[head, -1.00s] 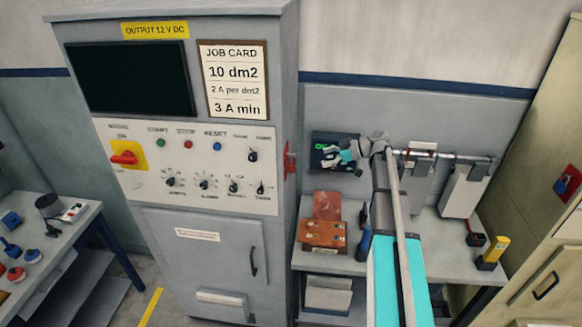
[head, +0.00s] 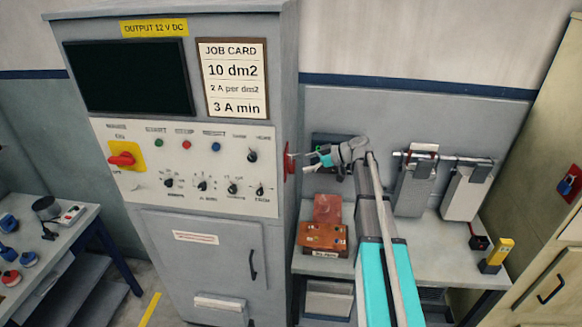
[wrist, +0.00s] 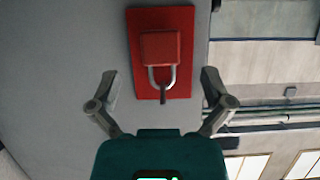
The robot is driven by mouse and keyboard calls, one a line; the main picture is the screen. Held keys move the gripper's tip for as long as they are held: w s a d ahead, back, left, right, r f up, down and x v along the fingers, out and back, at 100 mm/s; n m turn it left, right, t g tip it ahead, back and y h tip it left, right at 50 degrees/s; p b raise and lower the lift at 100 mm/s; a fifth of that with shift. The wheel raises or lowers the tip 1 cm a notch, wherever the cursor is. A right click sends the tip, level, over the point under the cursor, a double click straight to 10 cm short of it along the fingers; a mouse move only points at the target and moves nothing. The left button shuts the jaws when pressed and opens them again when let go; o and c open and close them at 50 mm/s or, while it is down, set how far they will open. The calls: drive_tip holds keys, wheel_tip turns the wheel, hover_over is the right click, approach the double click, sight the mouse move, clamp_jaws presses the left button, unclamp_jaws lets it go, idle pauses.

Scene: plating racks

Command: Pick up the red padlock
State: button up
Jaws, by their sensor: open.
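The red padlock (wrist: 160,47) shows in the wrist view, with its grey shackle around a dark peg on a red plate (wrist: 180,85). The plate is fixed to a grey panel. In the head view, the red patch (head: 290,163) on the right side of the grey control cabinet appears to be this plate; the padlock cannot be made out separately there. My gripper (wrist: 160,84) is open and empty, its fingers spread to either side of the padlock's shackle in the picture. In the head view, my gripper (head: 308,160) is just right of the cabinet side, close to the plate.
The control cabinet (head: 207,230) stands left of my arm. Grey units (head: 415,185) hang on a rail at the back. Another red item (head: 566,187) hangs on the beige cabinet at right.

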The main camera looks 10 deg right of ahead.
sight(292, 162)
drive_tip(key=shift+b+x, duration=0.85)
drive_tip(key=shift+x, duration=1.65)
